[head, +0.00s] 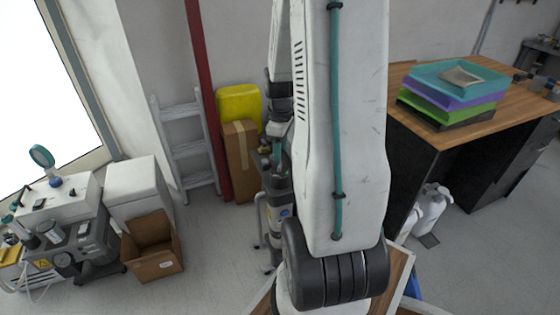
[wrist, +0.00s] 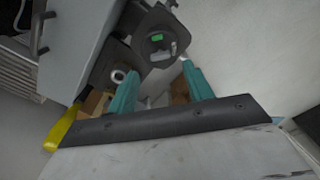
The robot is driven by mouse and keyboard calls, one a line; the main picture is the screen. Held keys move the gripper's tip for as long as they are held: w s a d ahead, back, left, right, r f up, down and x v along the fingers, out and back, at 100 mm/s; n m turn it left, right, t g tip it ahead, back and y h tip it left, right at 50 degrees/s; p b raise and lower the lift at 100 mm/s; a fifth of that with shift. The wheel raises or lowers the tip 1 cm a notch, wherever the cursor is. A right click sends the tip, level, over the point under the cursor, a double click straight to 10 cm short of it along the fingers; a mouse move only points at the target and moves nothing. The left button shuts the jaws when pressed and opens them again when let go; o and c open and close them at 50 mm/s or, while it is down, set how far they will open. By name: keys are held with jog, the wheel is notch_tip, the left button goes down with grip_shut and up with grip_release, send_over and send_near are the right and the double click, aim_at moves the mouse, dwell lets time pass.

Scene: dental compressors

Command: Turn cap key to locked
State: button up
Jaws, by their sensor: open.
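In the wrist view, a dark rounded housing (wrist: 150,25) carries a small green mark and a grey metal piece (wrist: 162,52) that looks like the cap key. Its exact turn position is too small to tell. My gripper (wrist: 160,84) has two teal fingers spread apart with nothing clearly held between them. The grey piece lies beyond and between the fingertips in the picture; I cannot tell how far off it is. In the head view my own arm covers the middle, and I cannot make out the cap key there.
In the wrist view, a grey cabinet-like box (wrist: 80,45) with a dark handle stands at left, with a yellow part (wrist: 62,128) below. In the head view, a wooden-topped bench (head: 520,110) with stacked trays (head: 455,90) is right; an open cardboard box (head: 153,262) lies left.

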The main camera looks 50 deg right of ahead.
aim_at(280, 165)
notch_tip(280, 165, down, 6)
jog(key=shift+r, duration=0.15)
jog(key=c, duration=1)
jog(key=shift+d, duration=0.1)
